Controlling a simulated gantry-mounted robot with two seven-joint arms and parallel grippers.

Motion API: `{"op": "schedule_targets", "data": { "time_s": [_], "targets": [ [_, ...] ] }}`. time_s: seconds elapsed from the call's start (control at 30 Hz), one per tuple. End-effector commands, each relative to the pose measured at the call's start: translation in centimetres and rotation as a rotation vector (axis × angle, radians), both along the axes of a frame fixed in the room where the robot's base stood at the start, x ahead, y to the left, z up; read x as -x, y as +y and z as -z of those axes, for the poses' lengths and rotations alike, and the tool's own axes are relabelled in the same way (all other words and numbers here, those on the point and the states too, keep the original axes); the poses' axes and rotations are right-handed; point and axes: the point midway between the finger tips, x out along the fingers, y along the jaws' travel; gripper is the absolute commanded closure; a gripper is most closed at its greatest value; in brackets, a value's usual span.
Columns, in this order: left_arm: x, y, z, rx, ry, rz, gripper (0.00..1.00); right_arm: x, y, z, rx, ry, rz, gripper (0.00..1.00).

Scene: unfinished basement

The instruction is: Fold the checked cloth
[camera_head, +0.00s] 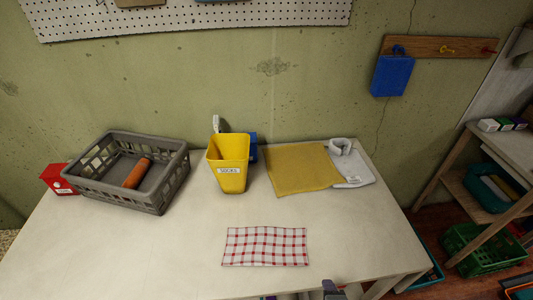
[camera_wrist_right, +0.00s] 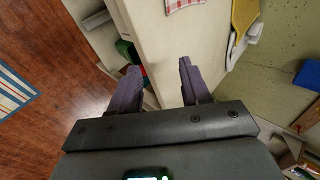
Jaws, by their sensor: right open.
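The red-and-white checked cloth (camera_head: 265,247) lies flat on the pale table (camera_head: 130,245), near its front edge. It shows as a wide, smooth rectangle; I cannot tell whether it has more than one layer. An edge of the cloth (camera_wrist_right: 184,4) also shows at the top of the right wrist view. My right gripper (camera_wrist_right: 158,66) is open and empty, by the table's edge and apart from the cloth. Part of it shows at the bottom of the head view (camera_head: 331,290), right of and nearer than the cloth. My left gripper is out of view.
A grey basket (camera_head: 172,185) holding an orange roll (camera_head: 138,173) stands at the left, beside a red box (camera_head: 55,179). The table around the checked cloth is clear.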

Motion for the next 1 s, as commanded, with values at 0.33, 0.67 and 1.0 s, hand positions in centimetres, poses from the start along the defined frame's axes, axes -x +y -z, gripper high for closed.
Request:
{"op": "schedule_targets", "data": {
  "time_s": [0.33,0.67,1.0],
  "targets": [
    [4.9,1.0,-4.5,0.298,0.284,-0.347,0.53,5.8,-4.0,-2.0,0.187,0.159,-0.297,0.53],
    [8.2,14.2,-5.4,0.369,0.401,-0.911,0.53,11.6,-6.4,-4.9,0.58,0.319,-0.976,0.53],
    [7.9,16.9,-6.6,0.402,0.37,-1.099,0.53,13.9,-5.7,-5.3,0.845,0.375,-1.506,0.53]
  ]
}}
